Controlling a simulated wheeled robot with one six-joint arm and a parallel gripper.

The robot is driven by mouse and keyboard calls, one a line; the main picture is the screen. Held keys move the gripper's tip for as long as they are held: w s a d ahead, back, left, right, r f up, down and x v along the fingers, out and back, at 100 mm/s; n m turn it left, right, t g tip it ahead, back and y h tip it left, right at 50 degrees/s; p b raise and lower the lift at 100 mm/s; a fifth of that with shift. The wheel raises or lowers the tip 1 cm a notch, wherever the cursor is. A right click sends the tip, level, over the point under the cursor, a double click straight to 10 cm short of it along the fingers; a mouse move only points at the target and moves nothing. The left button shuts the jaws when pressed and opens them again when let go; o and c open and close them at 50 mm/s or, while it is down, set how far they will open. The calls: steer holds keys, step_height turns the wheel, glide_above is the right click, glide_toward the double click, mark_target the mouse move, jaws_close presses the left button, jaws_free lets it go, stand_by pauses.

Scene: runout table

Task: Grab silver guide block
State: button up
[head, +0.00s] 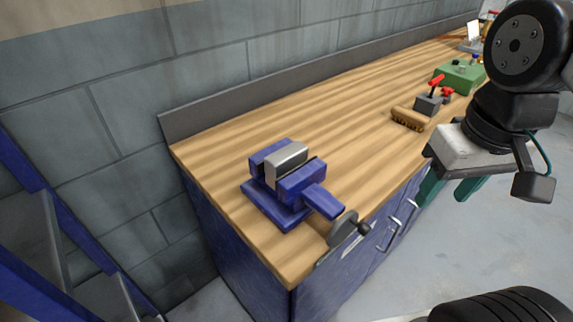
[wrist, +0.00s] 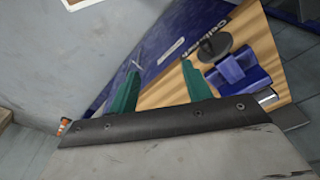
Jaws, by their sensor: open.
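The silver guide block (head: 286,158) sits between the jaws of a blue vise (head: 300,185) at the near left end of the wooden bench. Its upper part shows above the jaws; its lower part is hidden. My gripper (head: 449,190) is to the right of the vise in the head view, beyond the bench's front edge, apart from the block. In the wrist view my gripper (wrist: 161,70) has its two teal fingers spread with nothing between them. The blue vise (wrist: 237,70) is at the right there, and a silver piece (wrist: 266,97), likely the block, shows partly behind my gripper body.
The vise's grey handle (head: 343,229) sticks out over the bench's front edge. A brush (head: 409,119), a grey block with a red lever (head: 428,103) and a green box (head: 459,77) stand farther along. The wooden bench top (head: 350,125) between is clear. A wall runs behind.

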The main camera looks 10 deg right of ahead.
stand_by(0.3)
steer(key=o, duration=1.1)
steer(key=shift+w+a+r+n, duration=0.2)
steer(key=shift+w+a, duration=0.1)
steer(key=shift+w, duration=0.3)
steer(key=shift+w+a+r+n, duration=0.2)
steer(key=shift+w+a, duration=0.05)
steer(key=shift+w, duration=0.35)
steer(key=n+g, duration=0.1)
steer(key=n, duration=0.5)
glide_above(287, 166)
steer(key=w, duration=0.2)
steer(key=f, duration=0.2)
steer(key=shift+w+d+f, duration=0.1)
steer(key=shift+d+f, duration=0.25)
steer(key=shift+f, duration=0.05)
steer(key=shift+w+a+f, duration=0.1)
steer(key=shift+a+f, duration=0.05)
steer(key=shift+a, duration=0.15)
steer(key=shift+a+f, duration=0.1)
steer(key=shift+f, duration=3.75)
